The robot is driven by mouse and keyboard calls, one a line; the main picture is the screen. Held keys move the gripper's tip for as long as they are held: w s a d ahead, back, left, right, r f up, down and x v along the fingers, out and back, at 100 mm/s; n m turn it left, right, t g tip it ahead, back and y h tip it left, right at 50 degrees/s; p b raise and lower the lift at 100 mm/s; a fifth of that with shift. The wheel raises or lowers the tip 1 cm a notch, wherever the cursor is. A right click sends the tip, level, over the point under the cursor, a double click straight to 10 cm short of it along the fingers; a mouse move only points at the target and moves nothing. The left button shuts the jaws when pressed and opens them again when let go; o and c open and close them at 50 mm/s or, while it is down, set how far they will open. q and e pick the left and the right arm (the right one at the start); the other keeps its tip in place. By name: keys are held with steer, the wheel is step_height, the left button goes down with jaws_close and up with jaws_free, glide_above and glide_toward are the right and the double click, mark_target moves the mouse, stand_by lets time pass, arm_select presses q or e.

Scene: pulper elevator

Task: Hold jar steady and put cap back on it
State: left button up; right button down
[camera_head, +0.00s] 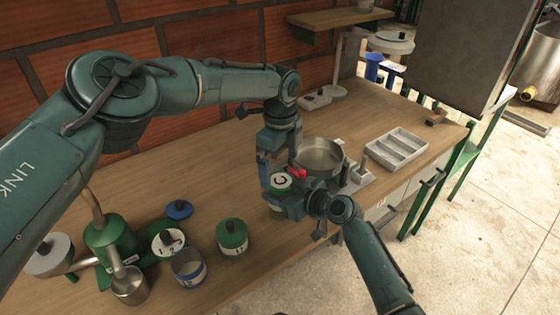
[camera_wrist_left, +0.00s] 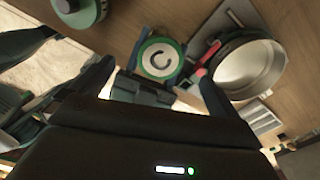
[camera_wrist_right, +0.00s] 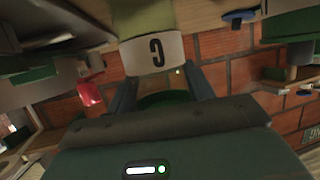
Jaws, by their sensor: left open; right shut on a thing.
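A jar marked C (camera_head: 281,181) shows in the head view, white and green, just above or on the bench. In the left wrist view it is a white disc with a C in a green ring (camera_wrist_left: 160,58); I cannot tell whether this disc is the cap. In the right wrist view its white C label (camera_wrist_right: 157,52) shows. My right gripper (camera_head: 285,202) is shut on the jar from the near side. My left gripper (camera_head: 277,172) is open above the jar, its fingers spread in the left wrist view (camera_wrist_left: 155,85). A blue cap (camera_head: 178,209) lies loose on the bench.
A metal pan (camera_head: 322,157) stands close behind the jar. A green-capped jar (camera_head: 232,236), an open blue-banded jar (camera_head: 188,267) and a green device (camera_head: 112,238) stand at left. A sectioned tray (camera_head: 396,149) lies at right. The front bench edge is near.

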arm_select(q)
step_height(320, 180, up, 12)
stand_by(0.6)
arm_select(e)
steer(key=shift+c, duration=2.4)
jaws_free()
arm_select(q)
steer(key=shift+f+b, duration=0.35)
arm_select(e)
steer(key=v, duration=1.3)
steer(key=shift+d, duration=0.1)
